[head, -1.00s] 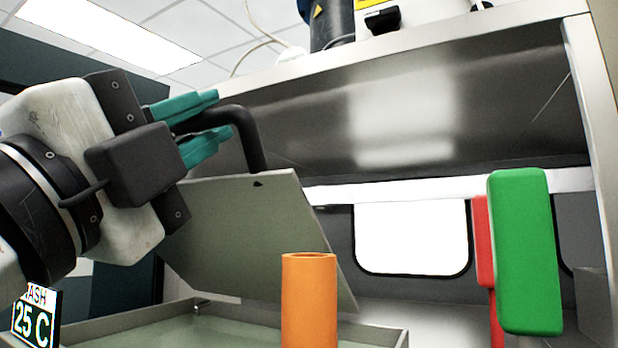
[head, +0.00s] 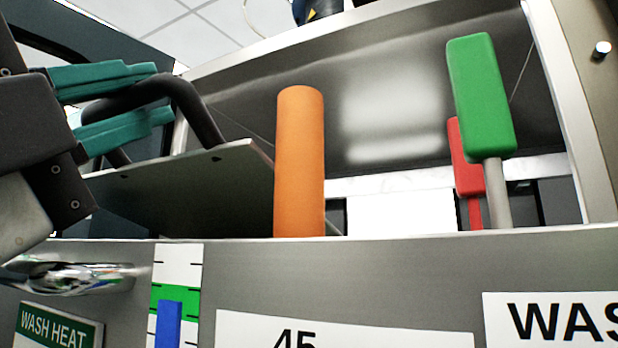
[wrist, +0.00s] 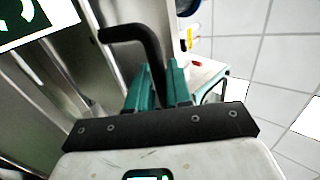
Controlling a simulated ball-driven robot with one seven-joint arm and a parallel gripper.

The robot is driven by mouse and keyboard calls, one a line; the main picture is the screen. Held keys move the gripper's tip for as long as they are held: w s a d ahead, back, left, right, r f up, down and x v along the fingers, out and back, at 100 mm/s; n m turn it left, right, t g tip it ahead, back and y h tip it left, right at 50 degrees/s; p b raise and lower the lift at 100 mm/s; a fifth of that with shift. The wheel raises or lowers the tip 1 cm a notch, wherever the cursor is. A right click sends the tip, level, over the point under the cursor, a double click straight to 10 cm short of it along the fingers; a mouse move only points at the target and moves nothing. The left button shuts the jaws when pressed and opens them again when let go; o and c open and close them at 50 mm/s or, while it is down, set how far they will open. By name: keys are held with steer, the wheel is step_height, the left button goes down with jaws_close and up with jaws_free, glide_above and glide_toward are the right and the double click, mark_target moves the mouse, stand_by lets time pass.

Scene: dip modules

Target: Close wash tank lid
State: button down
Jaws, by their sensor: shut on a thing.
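The wash tank lid (head: 195,188) is a flat grey-green panel at the left of the head view. It is tilted, standing partly open above the tank front. Its black bent handle (head: 185,92) rises from the panel; the handle (wrist: 150,45) also shows in the wrist view. My gripper (head: 135,97) has teal fingers above and below the handle bar and is shut on it. The tank's inside is hidden behind the front panel (head: 400,262).
An orange cylinder (head: 300,160) stands upright just right of the lid. A green-topped lever (head: 481,95) and a red lever (head: 465,160) stand farther right. A metal faucet-like part (head: 80,277) and a level gauge (head: 175,300) are on the front panel.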

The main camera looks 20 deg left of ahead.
steer(key=shift+w+f, duration=0.1)
steer(key=c, duration=1.2)
jaws_free()
steer(key=v, duration=1.1)
